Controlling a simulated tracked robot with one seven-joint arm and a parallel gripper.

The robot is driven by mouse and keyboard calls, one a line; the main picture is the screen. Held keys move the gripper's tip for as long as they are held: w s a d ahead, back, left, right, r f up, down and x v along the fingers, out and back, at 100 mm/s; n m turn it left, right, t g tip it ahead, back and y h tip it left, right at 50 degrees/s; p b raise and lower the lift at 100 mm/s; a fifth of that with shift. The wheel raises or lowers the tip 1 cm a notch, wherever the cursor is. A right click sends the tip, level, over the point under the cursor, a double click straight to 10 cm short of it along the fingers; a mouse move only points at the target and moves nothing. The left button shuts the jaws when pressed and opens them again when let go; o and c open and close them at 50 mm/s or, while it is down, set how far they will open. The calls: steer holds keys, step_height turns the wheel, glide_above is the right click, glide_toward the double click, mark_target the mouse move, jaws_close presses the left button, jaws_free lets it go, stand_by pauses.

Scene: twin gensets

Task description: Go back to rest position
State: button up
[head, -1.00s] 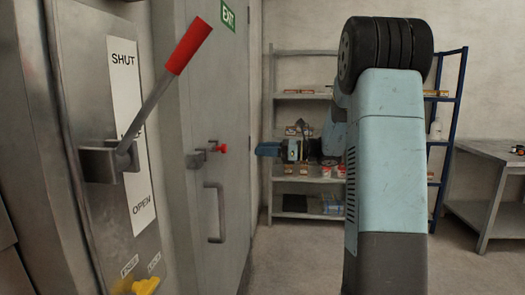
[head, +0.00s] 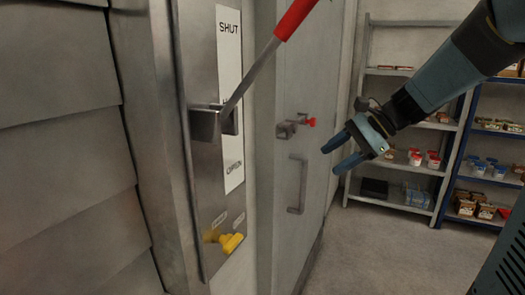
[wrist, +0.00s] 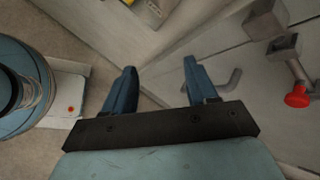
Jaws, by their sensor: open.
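My gripper (head: 336,157) is open and empty in the head view. It hangs in the air in front of the grey door, to the right of the steel switch panel. In the wrist view, its two blue fingers (wrist: 160,82) stand apart with nothing between them. My arm reaches in from the upper right of the head view. The lever with the red handle (head: 295,18) on the panel (head: 199,180) points up and to the right, near the SHUT label.
A yellow knob (head: 231,243) sits low on the panel. The door has a red-tipped latch (head: 291,128) and a pull handle (head: 297,185); the latch also shows in the wrist view (wrist: 296,96). Shelves (head: 395,202) with goods stand behind.

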steer(key=s+d+f+n+t+h, duration=0.1)
steer(key=s+d+n+h, duration=0.1)
steer(key=s+n+h, duration=0.2)
steer(key=s+d+f+n+t+h, duration=0.1)
steer(key=s+d+n+t+h, duration=0.1)
steer(key=s+n+h, duration=0.3)
steer(key=s+d+n, duration=0.1)
steer(key=s+n, duration=0.2)
steer(key=s, duration=0.4)
steer(key=shift+s+d+f+n, duration=0.2)
steer(key=shift+s+d+n, duration=0.05)
steer(key=shift+s+n, duration=0.1)
stand_by(0.8)
